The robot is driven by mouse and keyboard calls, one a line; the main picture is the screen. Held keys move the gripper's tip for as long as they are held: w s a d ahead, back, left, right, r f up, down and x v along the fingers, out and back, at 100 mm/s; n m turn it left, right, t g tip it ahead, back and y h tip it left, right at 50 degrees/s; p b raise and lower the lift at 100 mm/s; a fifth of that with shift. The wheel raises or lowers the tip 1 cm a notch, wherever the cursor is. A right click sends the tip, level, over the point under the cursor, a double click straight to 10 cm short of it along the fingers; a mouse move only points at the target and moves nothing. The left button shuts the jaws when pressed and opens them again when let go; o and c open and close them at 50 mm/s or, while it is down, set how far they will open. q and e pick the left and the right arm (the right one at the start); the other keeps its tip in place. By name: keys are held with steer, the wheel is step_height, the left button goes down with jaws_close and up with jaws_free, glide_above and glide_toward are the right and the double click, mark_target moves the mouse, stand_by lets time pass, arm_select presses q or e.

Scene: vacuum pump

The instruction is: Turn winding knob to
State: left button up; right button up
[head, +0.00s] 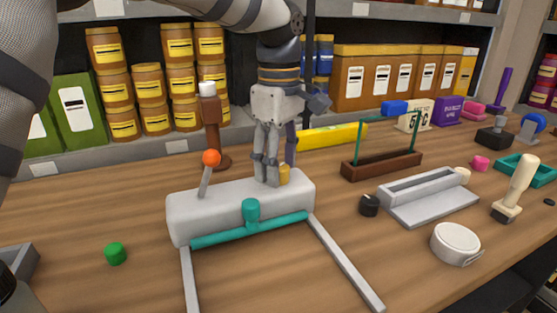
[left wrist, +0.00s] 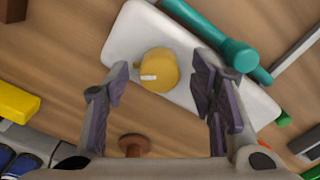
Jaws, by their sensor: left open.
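A yellow-orange knob (head: 284,174), which looks like the winding knob, stands on top of a white rounded block (head: 190,208) near its right end. In the left wrist view the knob (left wrist: 160,72) is round with a small white mark on its left side. My left gripper (head: 266,180) points down over the block, open. In the left wrist view its two fingers (left wrist: 163,82) are spread to either side of the knob, with gaps between them and it. In the head view the fingers stand just left of and behind the knob. My right gripper is not in view.
The block carries an orange-tipped lever (head: 211,158) and a teal T-shaped bar (head: 250,215); two grey rails run forward. A brown post (head: 212,135) stands behind. A green button (head: 115,253) lies left; several objects crowd the right. The front-left table is fairly clear.

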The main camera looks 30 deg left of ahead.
arm_select(q)
steer(key=c, duration=1.1)
steer(key=shift+c, duration=0.2)
